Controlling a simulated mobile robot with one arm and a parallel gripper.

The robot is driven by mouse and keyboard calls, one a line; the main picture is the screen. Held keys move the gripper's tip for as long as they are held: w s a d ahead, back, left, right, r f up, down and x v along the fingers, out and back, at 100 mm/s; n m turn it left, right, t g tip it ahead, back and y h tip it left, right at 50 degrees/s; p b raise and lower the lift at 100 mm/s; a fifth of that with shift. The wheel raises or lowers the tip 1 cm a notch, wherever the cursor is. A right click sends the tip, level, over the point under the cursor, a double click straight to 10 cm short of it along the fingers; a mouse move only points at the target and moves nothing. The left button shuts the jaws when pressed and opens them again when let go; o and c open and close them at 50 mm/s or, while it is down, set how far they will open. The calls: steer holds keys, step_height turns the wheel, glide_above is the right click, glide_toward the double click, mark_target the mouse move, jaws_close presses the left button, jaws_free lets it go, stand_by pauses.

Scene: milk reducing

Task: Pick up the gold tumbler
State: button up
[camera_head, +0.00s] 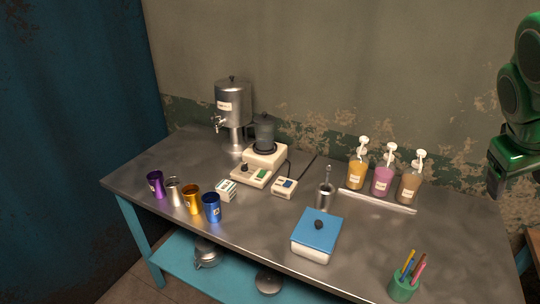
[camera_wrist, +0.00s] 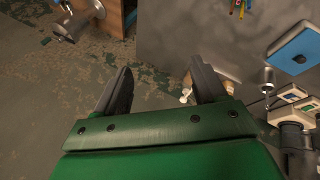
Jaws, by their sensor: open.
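The gold tumbler (camera_head: 192,198) stands on the left part of the metal table, in a row of tumblers near the front edge. A purple tumbler (camera_head: 155,184) and a silver tumbler (camera_head: 174,191) stand to its left, and a blue tumbler (camera_head: 211,207) stands close to its right. My gripper (camera_wrist: 160,88) is open, with its two dark fingers apart and nothing seen between them. In the head view my green arm is at the far right edge, far from the gold tumbler. The wrist view does not show the gold tumbler.
The metal table (camera_head: 255,225) also holds a steel dispenser (camera_head: 233,105), a blender base (camera_head: 262,160), several pump bottles (camera_head: 382,180), a blue-lidded box (camera_head: 317,235) and a green pen cup (camera_head: 403,287). The table's left end is clear.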

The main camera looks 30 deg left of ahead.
steer(key=w+a+r+m+t+h, duration=0.2)
steer(key=w+a+m+t+h, duration=0.15)
steer(key=w+a, duration=1.25)
steer(key=w+a+f+t+y, duration=0.1)
steer(key=a+f+t+y, duration=0.15)
steer(key=a, duration=1.15)
steer(key=w+a+f+t+y, duration=0.15)
steer(key=a+f, duration=0.25)
steer(key=a, duration=1)
steer(key=y, duration=0.7)
glide_above(189, 206)
steer(key=s, duration=0.5)
step_height(189, 206, down, 29)
steer(key=f, duration=0.3)
steer(key=shift+d+t+h, duration=0.25)
steer(key=shift+d+t, duration=0.1)
steer(key=shift+w+d+f, duration=0.15)
steer(key=shift+d+f, duration=0.1)
steer(key=shift+f, duration=0.15)
steer(key=shift+w+f, duration=0.1)
steer(key=shift+w, duration=0.05)
steer(key=shift+t, duration=0.3)
steer(key=shift+r+x, duration=0.15)
steer(key=shift+x, duration=1.7)
steer(key=shift+r+x, duration=0.15)
steer(key=shift+x, duration=1.7)
